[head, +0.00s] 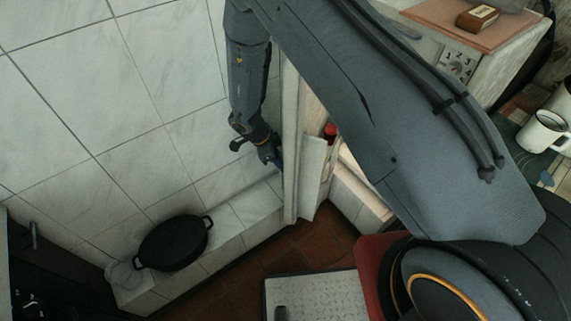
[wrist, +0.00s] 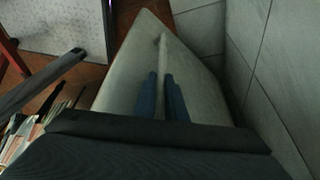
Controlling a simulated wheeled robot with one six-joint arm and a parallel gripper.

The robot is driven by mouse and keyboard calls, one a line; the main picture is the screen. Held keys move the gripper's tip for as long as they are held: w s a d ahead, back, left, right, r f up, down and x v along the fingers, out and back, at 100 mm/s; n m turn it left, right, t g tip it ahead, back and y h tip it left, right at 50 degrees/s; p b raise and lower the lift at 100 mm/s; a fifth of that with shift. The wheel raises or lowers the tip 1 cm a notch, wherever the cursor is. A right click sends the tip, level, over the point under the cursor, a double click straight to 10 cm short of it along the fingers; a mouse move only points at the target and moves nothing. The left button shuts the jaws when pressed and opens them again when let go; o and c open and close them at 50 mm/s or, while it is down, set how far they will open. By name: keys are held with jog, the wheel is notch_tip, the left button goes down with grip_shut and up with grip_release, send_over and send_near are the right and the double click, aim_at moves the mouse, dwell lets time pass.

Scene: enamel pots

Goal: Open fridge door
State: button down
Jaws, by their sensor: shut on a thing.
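The fridge door (head: 290,145) is a pale panel seen almost edge-on in the head view. It stands open, with its inner shelf side and a red-topped item (head: 330,131) showing to its right. In the wrist view the door (wrist: 120,85) fills the middle, with a thin pale handle (wrist: 163,58) running down it. My gripper (head: 272,158) is at the door's left, outer side. In the wrist view its two blue fingers (wrist: 161,84) lie on either side of the handle, shut on it. The exact contact is dark and hard to see.
A tiled wall (head: 120,90) and low tiled ledge (head: 215,240) with a black pan (head: 174,243) are close on the door's left. A pale patterned surface (head: 318,297) stands in front. A white mug (head: 541,131) is at far right. Brown floor (head: 320,246) shows below the door.

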jog(key=shift+w, duration=0.1)
dwell(0.4)
jog(key=c, duration=1.8)
grip_release()
jog(key=b+v, duration=0.1)
jog(key=v, duration=0.6)
jog(key=shift+a+r+b, duration=0.2)
jog(key=shift+r+b, duration=0.15)
jog(key=shift+c, duration=0.2)
